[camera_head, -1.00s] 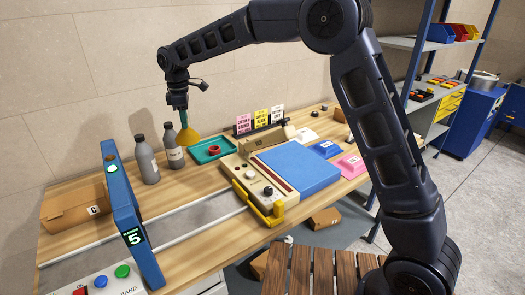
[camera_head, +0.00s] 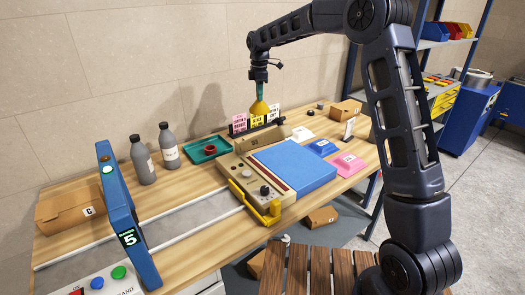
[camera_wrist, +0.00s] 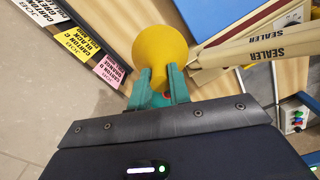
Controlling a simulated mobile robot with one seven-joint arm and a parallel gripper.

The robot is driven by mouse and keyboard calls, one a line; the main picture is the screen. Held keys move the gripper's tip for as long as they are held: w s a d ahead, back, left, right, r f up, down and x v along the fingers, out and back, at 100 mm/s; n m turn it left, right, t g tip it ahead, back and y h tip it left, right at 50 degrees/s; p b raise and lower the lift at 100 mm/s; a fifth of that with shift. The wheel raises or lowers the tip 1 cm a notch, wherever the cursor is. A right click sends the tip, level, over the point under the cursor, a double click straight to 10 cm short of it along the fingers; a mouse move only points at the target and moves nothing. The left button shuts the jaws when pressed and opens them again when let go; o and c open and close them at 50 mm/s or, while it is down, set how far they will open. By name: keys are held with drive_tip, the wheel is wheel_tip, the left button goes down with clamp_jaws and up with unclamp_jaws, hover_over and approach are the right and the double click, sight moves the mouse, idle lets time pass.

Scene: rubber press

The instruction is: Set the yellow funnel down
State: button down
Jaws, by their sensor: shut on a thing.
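The yellow funnel (camera_head: 259,107) hangs upright below my gripper (camera_head: 260,90), its wide mouth down, above the back of the bench near the card holder. In the wrist view the green fingers of my gripper (camera_wrist: 160,88) are shut on the narrow end of the funnel (camera_wrist: 162,48). The funnel is held in the air in front of the wall, and in the head view it partly covers the upright cards. The wooden bench (camera_head: 207,238) lies below.
Pink, yellow and white cards (camera_head: 239,122) stand behind the beige sealer (camera_head: 233,167) with its blue plate (camera_head: 295,166). A green tray (camera_head: 190,149), two grey bottles (camera_head: 143,160), blue and pink blocks (camera_head: 348,161) and a cardboard box (camera_head: 347,109) stand around. A blue arch (camera_head: 130,220) rises at left.

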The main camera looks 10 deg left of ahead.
sight(263, 109)
drive_tip(key=shift+w+d, duration=0.3)
drive_tip(key=shift+d, duration=0.15)
drive_tip(key=shift+w+d+f, duration=0.1)
drive_tip(key=shift+d+f, duration=0.05)
drive_tip(key=shift+f, duration=0.05)
wheel_tip(263, 109, down, 20)
drive_tip(key=shift+r, duration=0.2)
drive_tip(key=shift+f, duration=0.1)
drive_tip(key=c, duration=1.3)
unclamp_jaws()
wheel_tip(263, 109, up, 12)
drive_tip(key=shift+r, duration=0.15)
